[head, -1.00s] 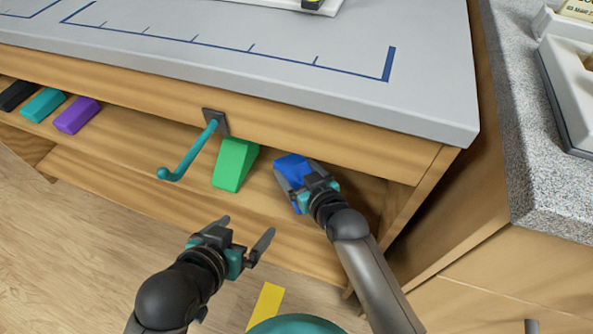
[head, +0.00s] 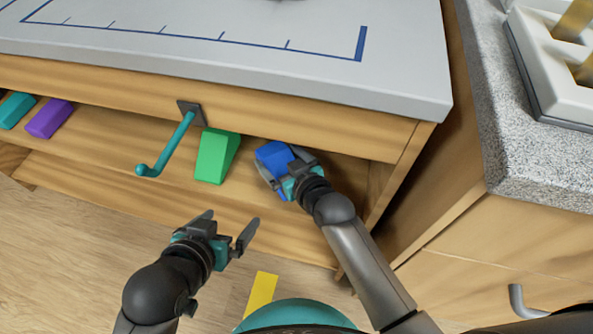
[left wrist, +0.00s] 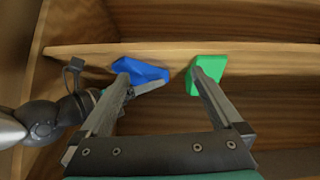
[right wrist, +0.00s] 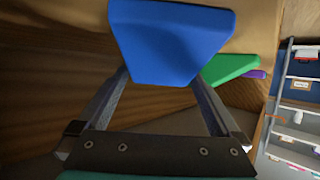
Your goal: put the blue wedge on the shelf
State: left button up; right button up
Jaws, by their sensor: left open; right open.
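The blue wedge (head: 273,152) sits on the wooden shelf (head: 120,152) under the grey tabletop, near the shelf's right end. It also shows in the left wrist view (left wrist: 138,70) and large in the right wrist view (right wrist: 172,42). My right gripper (head: 284,170) is open at the blue wedge, with a finger on either side of its near end; I cannot tell whether they touch it. My left gripper (head: 231,222) is open and empty, in front of and below the shelf. The fingers hide part of the wedge.
A green wedge (head: 217,155) lies left of the blue one. A teal hook (head: 170,150) juts from the table's front edge. Purple (head: 48,118) and teal (head: 15,109) blocks lie further left. A speckled counter (head: 490,120) stands at the right.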

jog(key=shift+s+d+r+p, duration=0.25)
jog(key=shift+s+d+p, duration=0.05)
jog(key=shift+s, duration=0.2)
pick_arm(q)
jog(key=s+a+g+y+p, duration=0.2)
jog(key=s+a+g+p, duration=0.1)
jog(key=s+a+g, duration=0.15)
pick_arm(e)
jog(key=v, duration=0.5)
jog(key=shift+r, duration=0.1)
jog(key=p+v, duration=0.1)
jog(key=v, duration=0.2)
jog(key=shift+s+d, duration=0.15)
jog(key=shift+s, duration=0.15)
pick_arm(q)
notch_tip(320, 180, down, 6)
jog(key=p, duration=0.1)
jog(key=shift+a+n+g, duration=0.2)
jog(key=shift+n+g, duration=0.1)
jog(key=shift+g, duration=0.05)
pick_arm(e)
jog(key=shift+v, duration=0.85)
